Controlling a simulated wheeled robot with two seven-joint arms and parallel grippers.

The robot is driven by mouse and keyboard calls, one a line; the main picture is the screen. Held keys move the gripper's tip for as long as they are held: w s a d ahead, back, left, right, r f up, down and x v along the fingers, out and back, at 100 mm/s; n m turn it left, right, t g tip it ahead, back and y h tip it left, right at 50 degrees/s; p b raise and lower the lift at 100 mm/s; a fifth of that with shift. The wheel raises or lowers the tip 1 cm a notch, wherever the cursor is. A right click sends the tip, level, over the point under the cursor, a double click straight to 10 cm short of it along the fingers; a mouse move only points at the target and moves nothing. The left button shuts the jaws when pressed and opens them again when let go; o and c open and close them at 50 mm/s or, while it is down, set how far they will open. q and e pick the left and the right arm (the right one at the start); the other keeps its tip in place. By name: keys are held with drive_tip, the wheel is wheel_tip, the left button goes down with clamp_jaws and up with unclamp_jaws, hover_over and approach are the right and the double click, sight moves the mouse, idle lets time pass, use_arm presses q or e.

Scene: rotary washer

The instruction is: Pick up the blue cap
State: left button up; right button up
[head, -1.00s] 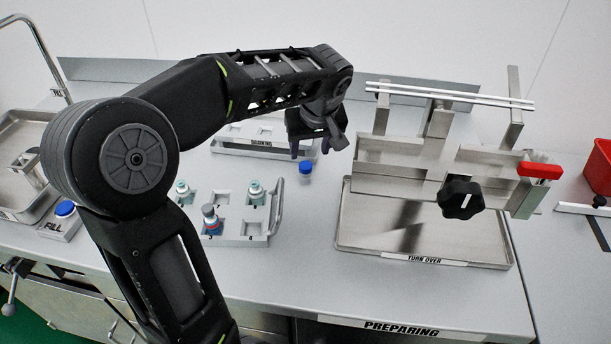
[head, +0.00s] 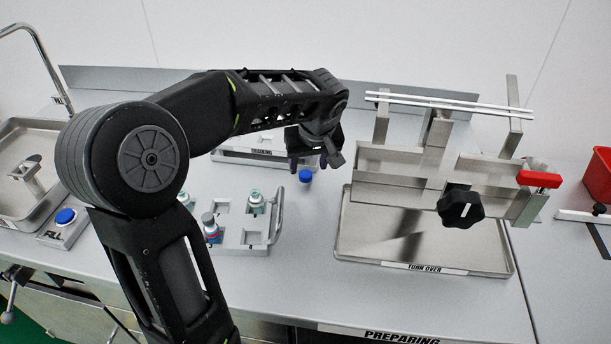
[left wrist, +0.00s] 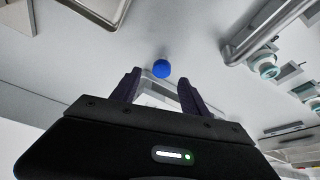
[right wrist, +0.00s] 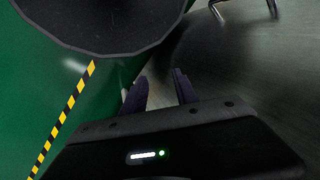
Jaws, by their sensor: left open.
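The blue cap (head: 305,176) sits on the grey bench between the bottle rack and the turn-over tray. It also shows in the left wrist view (left wrist: 161,69), just beyond and between the fingertips. My left gripper (head: 309,163) is open and empty, just behind the cap in the head view, with its fingers pointing down. A gap seems to remain between the fingertips and the cap. My right gripper (right wrist: 160,88) is seen only in its own wrist view. Its fingers stand apart with nothing visible between them, over the green floor and a metal surface.
A rack (head: 245,236) with several bottles stands left of the cap, its handle close by. The draining rack (head: 262,155) is behind. The metal tray (head: 425,257) with the clamp fixture (head: 400,172) is on the right. Another blue cap (head: 65,216) sits at far left.

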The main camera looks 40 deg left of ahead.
sight(306, 174)
use_arm(q)
drive_tip(key=x, duration=0.5)
drive_tip(key=shift+s+p, duration=0.15)
drive_tip(key=shift+p, duration=0.15)
drive_tip(key=shift+c, duration=0.2)
clamp_jaws()
idle(0.4)
